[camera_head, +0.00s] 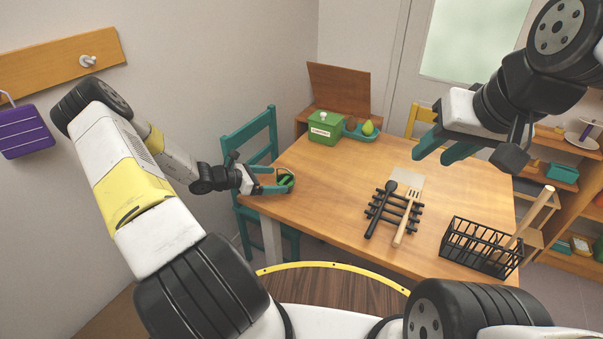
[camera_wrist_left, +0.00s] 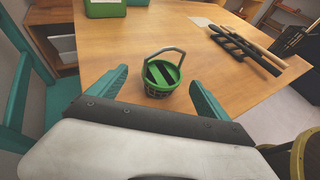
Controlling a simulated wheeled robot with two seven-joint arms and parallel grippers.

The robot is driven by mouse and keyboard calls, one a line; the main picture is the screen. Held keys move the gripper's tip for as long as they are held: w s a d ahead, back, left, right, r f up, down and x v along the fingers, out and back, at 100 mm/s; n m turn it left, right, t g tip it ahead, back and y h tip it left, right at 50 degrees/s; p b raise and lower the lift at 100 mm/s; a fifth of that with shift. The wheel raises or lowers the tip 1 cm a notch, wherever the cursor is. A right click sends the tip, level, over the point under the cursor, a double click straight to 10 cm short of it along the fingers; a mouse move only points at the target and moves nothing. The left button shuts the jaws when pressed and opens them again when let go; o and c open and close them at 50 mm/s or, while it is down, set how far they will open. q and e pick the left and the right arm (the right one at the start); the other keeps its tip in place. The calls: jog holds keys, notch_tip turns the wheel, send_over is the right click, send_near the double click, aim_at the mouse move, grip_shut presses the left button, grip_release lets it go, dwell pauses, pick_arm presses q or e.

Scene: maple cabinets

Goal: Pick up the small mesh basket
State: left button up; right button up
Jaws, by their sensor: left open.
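In the head view the basket (camera_head: 286,180) is partly hidden by my left gripper. My left gripper (camera_head: 276,179) is open, with its teal fingers at the basket. In the left wrist view the left gripper (camera_wrist_left: 158,85) has one finger on each side of the basket, with gaps between. My right gripper (camera_head: 435,155) is raised above the table's right side, its teal fingers apart and empty.
The wooden table (camera_head: 330,205) is clear around its middle. A green box (camera_head: 325,127) and a teal tray with a pear (camera_head: 367,128) stand at the back. A black rack (camera_head: 378,207) with utensils and a black wire holder (camera_head: 478,247) are to the right. A teal chair (camera_head: 250,140) stands at the left.

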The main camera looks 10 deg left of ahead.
aim_at(288, 180)
pick_arm(q)
jog(key=shift+f+n, duration=0.3)
jog(key=shift+f, duration=0.1)
jog(key=shift+w+d+f, duration=0.15)
jog(key=shift+d, duration=0.05)
jog(key=x, duration=0.7)
jog(key=shift+d, duration=0.2)
jog(key=c, duration=1.5)
